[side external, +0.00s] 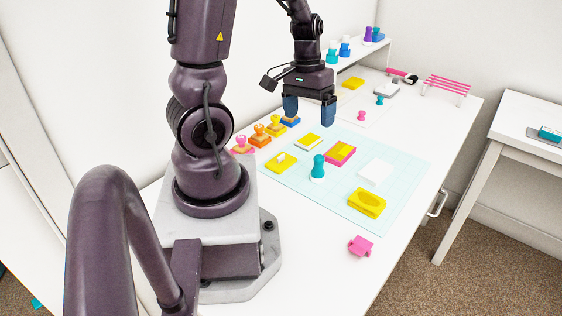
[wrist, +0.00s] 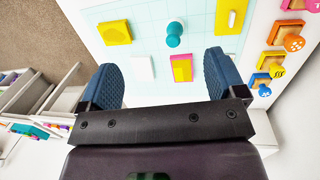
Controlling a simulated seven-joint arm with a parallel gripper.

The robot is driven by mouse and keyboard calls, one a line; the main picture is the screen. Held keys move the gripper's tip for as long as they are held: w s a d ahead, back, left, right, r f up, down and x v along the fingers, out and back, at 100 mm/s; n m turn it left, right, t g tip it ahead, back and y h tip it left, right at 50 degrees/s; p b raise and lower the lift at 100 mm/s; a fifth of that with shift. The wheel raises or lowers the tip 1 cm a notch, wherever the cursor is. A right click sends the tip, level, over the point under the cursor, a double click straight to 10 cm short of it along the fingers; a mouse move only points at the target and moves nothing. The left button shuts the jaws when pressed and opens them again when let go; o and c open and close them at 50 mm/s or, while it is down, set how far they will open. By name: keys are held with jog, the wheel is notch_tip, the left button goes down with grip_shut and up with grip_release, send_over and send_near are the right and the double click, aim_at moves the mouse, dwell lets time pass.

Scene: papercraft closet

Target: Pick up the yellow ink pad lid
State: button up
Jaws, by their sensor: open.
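My gripper (side external: 309,111) is open and empty, with blue fingers pointing down above the far part of the pale blue mat (side external: 400,172). In the wrist view the fingers of my gripper (wrist: 160,64) are wide apart. Several yellow pieces lie on the mat: one with a white bar (side external: 279,164), a yellow-and-white one (side external: 309,142), a pink-and-yellow one (side external: 341,153) and a yellow block with an oval mark (side external: 366,204). I cannot tell for sure which is the ink pad lid. In the wrist view the right finger seems to hide the yellow-and-white piece.
A teal stamp (side external: 318,168) stands mid-mat, with a white block (side external: 375,171) to its right. Several wooden stamps (side external: 259,136) line the left edge. A pink piece (side external: 360,246) lies near the front. A shelf (side external: 358,56) and a pink rack (side external: 446,84) stand farther back.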

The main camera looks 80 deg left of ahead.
jog(key=s+a+f+n+g, duration=0.1)
jog(key=s+a+f+n, duration=0.1)
jog(key=s+a+f, duration=0.5)
jog(key=m+y, duration=0.2)
send_over(281, 156)
jog(key=f, duration=0.5)
jog(key=shift+s+a+f, duration=0.35)
jog(key=shift+f, duration=0.05)
jog(key=shift+w+d+f, duration=0.15)
jog(key=shift+w+f, duration=0.05)
jog(key=shift+f, duration=1.4)
jog(key=shift+w+d+f, duration=0.1)
jog(key=shift+w+f, duration=0.05)
jog(key=shift+f, duration=1.4)
jog(key=c, duration=1)
